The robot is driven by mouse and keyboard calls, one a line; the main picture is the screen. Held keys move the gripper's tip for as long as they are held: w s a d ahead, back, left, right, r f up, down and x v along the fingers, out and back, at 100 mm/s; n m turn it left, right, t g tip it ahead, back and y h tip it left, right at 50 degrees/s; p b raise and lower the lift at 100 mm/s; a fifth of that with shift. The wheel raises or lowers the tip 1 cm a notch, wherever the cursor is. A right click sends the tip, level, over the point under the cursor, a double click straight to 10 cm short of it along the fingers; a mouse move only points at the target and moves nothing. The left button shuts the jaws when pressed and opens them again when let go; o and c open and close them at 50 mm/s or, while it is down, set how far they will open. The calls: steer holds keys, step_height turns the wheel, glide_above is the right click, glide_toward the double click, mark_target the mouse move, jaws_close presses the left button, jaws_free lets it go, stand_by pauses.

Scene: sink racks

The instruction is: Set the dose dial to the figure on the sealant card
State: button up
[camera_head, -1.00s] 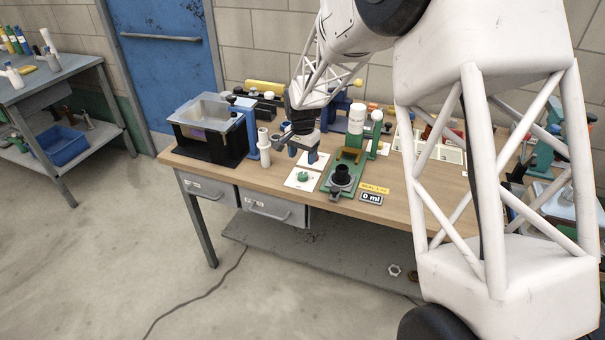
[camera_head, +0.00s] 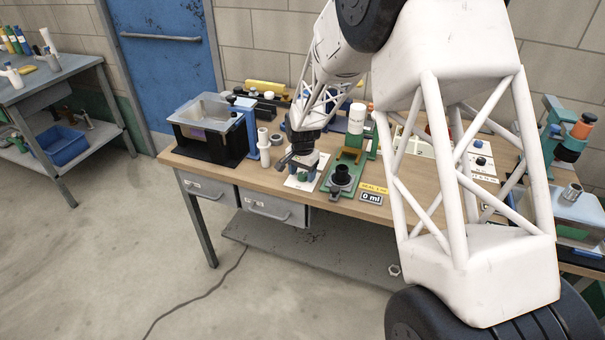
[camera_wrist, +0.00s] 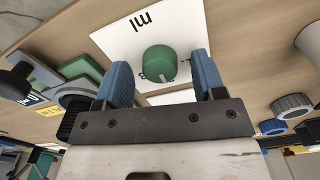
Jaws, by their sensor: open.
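The dose dial is a round green knob (camera_wrist: 159,62) on a white plate (camera_wrist: 118,42) marked "ml". In the wrist view it lies between the blue fingertips of my open gripper (camera_wrist: 161,72), with a gap on each side. Its scale figures are mostly hidden. In the head view my gripper (camera_head: 299,167) is over the plate (camera_head: 292,184), partly covering the knob. A dark display (camera_head: 371,198) to the right reads "0 ml". A yellow label (camera_head: 374,189) just above it seems to begin "SEAL"; its figure is too small to read.
A green stand with a black round part (camera_head: 341,178) is close right of the dial plate. A white bottle (camera_head: 356,118) stands behind it. A white spool-like post (camera_head: 263,145) and a clear-topped black bin (camera_head: 207,130) are to the left. The bench's front edge is near.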

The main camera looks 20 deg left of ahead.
steer(key=shift+f, duration=0.25)
steer(key=shift+c, duration=0.3)
steer(key=c, duration=0.9)
steer(key=shift+o, duration=0.2)
steer(key=shift+n, duration=0.4)
steer(key=n, duration=1.1)
